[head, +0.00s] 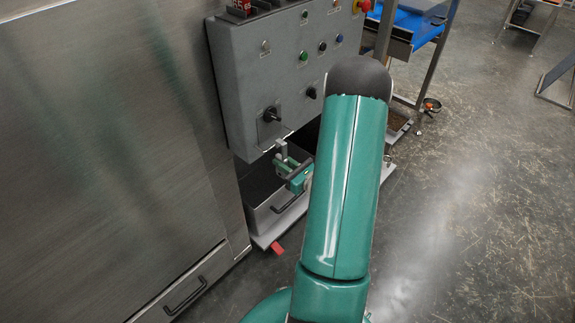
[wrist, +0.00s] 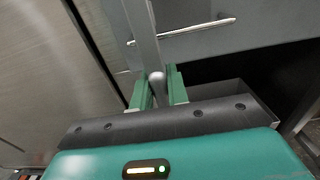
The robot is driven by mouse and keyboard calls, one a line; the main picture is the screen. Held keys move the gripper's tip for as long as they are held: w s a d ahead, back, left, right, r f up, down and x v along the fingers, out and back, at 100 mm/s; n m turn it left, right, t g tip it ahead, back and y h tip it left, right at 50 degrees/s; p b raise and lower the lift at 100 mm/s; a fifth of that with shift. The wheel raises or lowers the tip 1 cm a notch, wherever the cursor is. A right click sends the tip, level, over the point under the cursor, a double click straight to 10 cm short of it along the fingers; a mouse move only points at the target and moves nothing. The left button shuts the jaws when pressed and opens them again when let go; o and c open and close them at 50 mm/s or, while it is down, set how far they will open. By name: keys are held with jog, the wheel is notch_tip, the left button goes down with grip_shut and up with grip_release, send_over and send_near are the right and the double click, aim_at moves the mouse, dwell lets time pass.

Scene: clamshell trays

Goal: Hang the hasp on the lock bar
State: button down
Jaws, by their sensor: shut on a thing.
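My gripper (head: 287,163) is in front of the lower edge of the grey control cabinet, below a black rotary handle (head: 271,114). In the wrist view its two green fingers (wrist: 158,88) are shut on a small grey piece with a rounded end (wrist: 157,77), which I take to be the hasp. A grey upright strip (wrist: 143,35) rises just above the fingers. A thin silver bar (wrist: 190,28) runs sideways behind this strip; I cannot tell whether it is the lock bar. Whether the held piece touches either is unclear. My arm hides part of the cabinet's right side.
The grey control cabinet (head: 235,85) carries several buttons and knobs. A large steel panel (head: 100,130) stands at the left. A blue-topped conveyor (head: 408,24) is at the back.

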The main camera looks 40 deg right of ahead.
jog(key=shift+w+a+f, duration=0.1)
jog(key=shift+w+f, duration=0.65)
jog(key=shift+w, duration=0.2)
jog(key=shift+w+f, duration=0.7)
jog(key=shift+w, duration=0.25)
jog(key=c, duration=1.3)
grip_release()
jog(key=shift+s, duration=0.1)
jog(key=s, duration=1.3)
jog(key=shift+s+d, duration=0.2)
jog(key=shift+s, duration=0.15)
jog(key=shift+w, duration=0.1)
